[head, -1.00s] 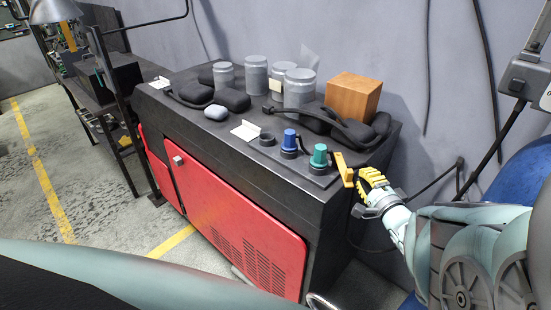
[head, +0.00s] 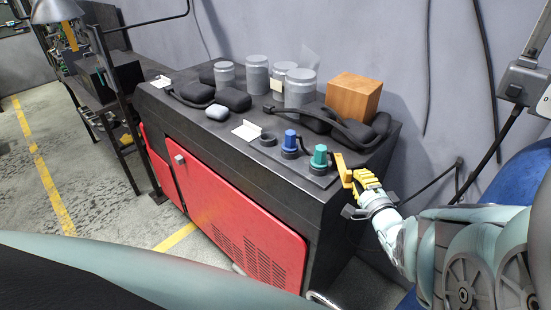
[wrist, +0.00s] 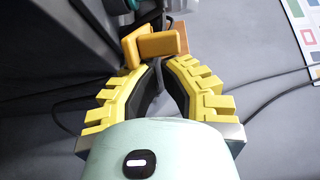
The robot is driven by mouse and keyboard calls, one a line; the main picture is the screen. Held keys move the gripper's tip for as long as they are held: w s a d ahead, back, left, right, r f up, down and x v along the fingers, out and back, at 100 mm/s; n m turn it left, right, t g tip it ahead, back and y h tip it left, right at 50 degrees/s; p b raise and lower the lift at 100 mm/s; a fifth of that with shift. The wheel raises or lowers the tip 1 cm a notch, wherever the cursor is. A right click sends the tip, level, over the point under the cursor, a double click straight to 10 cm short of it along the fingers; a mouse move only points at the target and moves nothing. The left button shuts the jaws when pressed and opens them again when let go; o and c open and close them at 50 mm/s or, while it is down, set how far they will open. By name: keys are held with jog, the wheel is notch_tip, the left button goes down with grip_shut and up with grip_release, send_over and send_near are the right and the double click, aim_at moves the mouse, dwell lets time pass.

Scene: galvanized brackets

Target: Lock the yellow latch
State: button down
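The yellow latch (head: 343,170) stands at the right end of the black bench top, beside the teal knob. In the wrist view the latch (wrist: 152,45) is an orange-yellow bar with a block-like handle, just ahead of the fingertips. My gripper (head: 362,178) is at the right of the latch, with its yellow fingers close to it. In the wrist view the two fingers of my gripper (wrist: 158,62) curve in around the handle's near end with a gap between them. Whether either fingertip touches the handle I cannot tell.
A teal knob (head: 319,156) and a blue knob (head: 290,140) stand left of the latch. A wooden block (head: 353,97), grey canisters (head: 300,88) and black headsets (head: 232,98) lie on the bench (head: 220,130). Cables hang along the wall at right.

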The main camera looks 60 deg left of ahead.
aim_at(344, 183)
jog(key=shift+s+t, duration=0.15)
jog(key=shift+t, duration=0.15)
jog(key=shift+s+a+m+t+h+p, duration=0.2)
jog(key=shift+s+m+t+h+p, duration=0.15)
jog(key=shift+s+m+t+p, duration=0.2)
jog(key=shift+s+a+m+t+h+p, duration=0.15)
jog(key=shift+s+m+t+h+p, duration=0.25)
jog(key=shift+t+p, duration=0.2)
jog(key=shift+s+a+f+m+t+h, duration=0.1)
jog(key=shift+s+a+m+t+h, duration=0.25)
jog(key=shift+s+m+t, duration=0.2)
jog(key=shift+s+a+f+m+t+h, duration=0.1)
jog(key=shift+s+a+m+t+h, duration=0.1)
jog(key=shift+s+m+t+h, duration=0.3)
jog(key=shift+s+a+r+t+b, duration=0.1)
jog(key=shift+s+a+t+b, duration=0.2)
jog(key=shift+s+a+b, duration=0.85)
jog(key=shift+w+a+r+p, duration=0.1)
jog(key=shift+w+p, duration=0.05)
jog(key=shift+p, duration=0.15)
